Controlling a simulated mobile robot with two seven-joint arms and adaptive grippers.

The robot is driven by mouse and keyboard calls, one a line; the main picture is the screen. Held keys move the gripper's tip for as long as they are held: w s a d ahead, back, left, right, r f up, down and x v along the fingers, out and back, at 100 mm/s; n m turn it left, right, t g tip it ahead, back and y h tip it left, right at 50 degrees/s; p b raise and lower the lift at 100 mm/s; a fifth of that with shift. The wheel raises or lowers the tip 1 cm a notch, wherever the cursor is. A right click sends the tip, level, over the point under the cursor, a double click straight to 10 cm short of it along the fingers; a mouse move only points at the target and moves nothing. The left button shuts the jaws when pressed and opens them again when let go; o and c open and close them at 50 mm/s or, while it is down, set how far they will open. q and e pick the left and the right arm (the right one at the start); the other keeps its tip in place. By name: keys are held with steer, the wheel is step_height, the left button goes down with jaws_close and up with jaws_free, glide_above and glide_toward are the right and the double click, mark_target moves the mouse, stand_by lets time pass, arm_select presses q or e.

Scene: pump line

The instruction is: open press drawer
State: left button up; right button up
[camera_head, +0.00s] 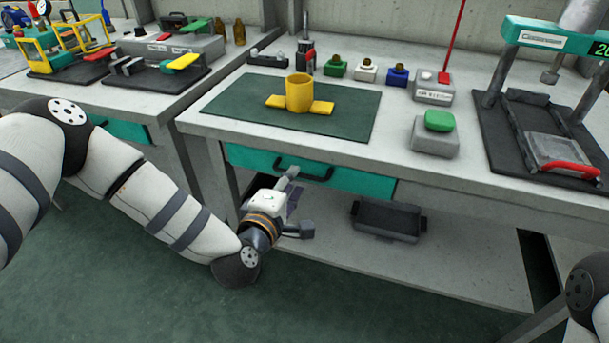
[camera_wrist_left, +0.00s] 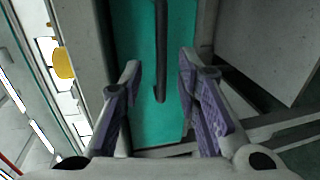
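The teal press drawer (camera_head: 358,181) is under the front edge of the bench that bears the press (camera_head: 545,100). It looks closed, flush with the bench front. Its black bar handle (camera_head: 318,177) is on the drawer front. My left gripper (camera_head: 290,186) is just in front of the handle. In the left wrist view my left gripper (camera_wrist_left: 161,75) is open, and the handle (camera_wrist_left: 160,60) lies between its spread fingers with gaps on both sides. The teal drawer front (camera_wrist_left: 135,38) is behind the handle. How deep the fingers reach around the handle is unclear. My right gripper is out of view.
A green mat (camera_head: 235,108) with a yellow part (camera_head: 299,92) lies on the bench. A dark tray (camera_head: 388,220) sits on the lower shelf (camera_head: 470,272) below the drawer. Another bench with a teal drawer (camera_head: 125,130) stands at left. Floor in front is clear.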

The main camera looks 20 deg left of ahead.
mark_target(298, 175)
arm_select(q)
steer(key=x, duration=0.4)
steer(key=shift+w+f, duration=0.1)
steer(key=shift+w, duration=0.15)
jaws_close()
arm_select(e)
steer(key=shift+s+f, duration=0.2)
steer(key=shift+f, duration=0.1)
arm_select(q)
steer(key=shift+s, duration=0.1)
